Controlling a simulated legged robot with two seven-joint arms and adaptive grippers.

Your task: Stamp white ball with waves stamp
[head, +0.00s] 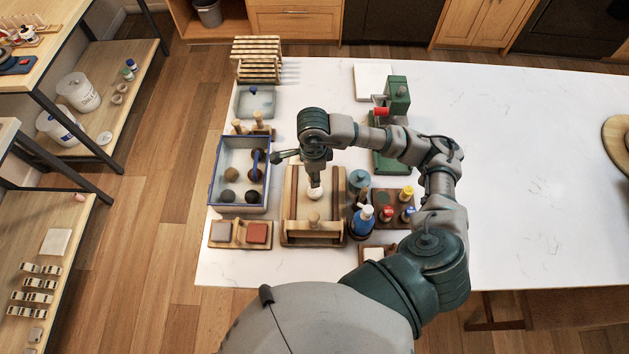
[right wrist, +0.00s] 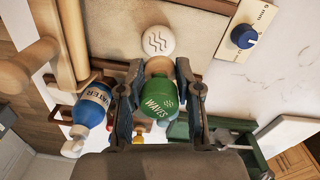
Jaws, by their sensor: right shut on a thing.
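The white ball (head: 314,193) sits on the board inside a wooden frame (head: 291,205), below my right gripper (head: 314,178). In the right wrist view, the white ball (right wrist: 158,41) bears dark wavy lines on its face. My right gripper (right wrist: 158,100) is shut on the green waves stamp (right wrist: 160,108), whose cap reads "WAVES". The stamp's wooden end (right wrist: 158,66) points toward the ball; I cannot tell whether they touch. In the head view the stamp is mostly hidden by my gripper. My left gripper is not in view.
A blue-rimmed bin (head: 213,172) with dark balls stands left of the frame. A water bottle (head: 362,221) and a rack of colored stamps (head: 390,222) stand close on the right. A green machine (head: 396,97) stands behind. The white table (head: 530,180) is clear at right.

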